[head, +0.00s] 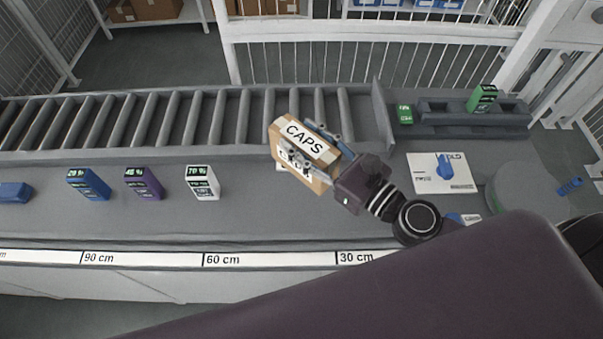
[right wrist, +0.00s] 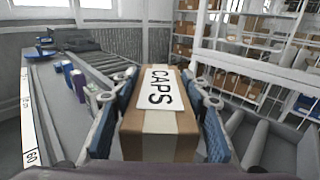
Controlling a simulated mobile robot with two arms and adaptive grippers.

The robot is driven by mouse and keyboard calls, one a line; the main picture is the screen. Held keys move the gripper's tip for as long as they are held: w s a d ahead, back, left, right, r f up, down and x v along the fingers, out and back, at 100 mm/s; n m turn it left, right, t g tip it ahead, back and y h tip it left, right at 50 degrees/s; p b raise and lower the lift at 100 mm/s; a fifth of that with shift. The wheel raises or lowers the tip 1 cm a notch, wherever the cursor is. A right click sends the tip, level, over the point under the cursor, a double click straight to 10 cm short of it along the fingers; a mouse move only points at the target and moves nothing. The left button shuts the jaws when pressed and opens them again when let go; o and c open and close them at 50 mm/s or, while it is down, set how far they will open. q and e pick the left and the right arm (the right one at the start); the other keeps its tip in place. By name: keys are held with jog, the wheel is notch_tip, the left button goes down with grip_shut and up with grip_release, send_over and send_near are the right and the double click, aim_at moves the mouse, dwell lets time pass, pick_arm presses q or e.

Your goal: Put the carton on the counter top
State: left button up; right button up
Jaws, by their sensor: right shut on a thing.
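The carton is a brown box (head: 287,166) with a white "CAPS" label on top. My right gripper (head: 305,150) is shut on it, with one finger on each side. In the right wrist view the carton (right wrist: 158,146) fills the middle between the blue-padded fingers of the gripper (right wrist: 162,112). In the head view the carton is tilted and overlaps the back of the counter top (head: 105,222) and the roller conveyor's front edge. I cannot tell whether it touches the surface below. My left gripper is not in view.
A roller conveyor (head: 172,122) runs along the back of the counter. Blue (head: 90,184), purple (head: 145,183) and white (head: 202,183) boxes stand left of the carton. A white card (head: 458,181) and a round grey disc (head: 522,186) lie on the right. The counter's front strip is clear.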

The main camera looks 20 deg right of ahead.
notch_tip(320, 180, down, 6)
jog(key=b, duration=0.4)
jog(key=shift+f, duration=0.1)
jog(key=shift+f+b, duration=1.7)
jog(key=shift+f, duration=0.4)
jog(key=shift+f, duration=0.15)
jog(key=o, duration=1.5)
jog(key=shift+c, duration=0.2)
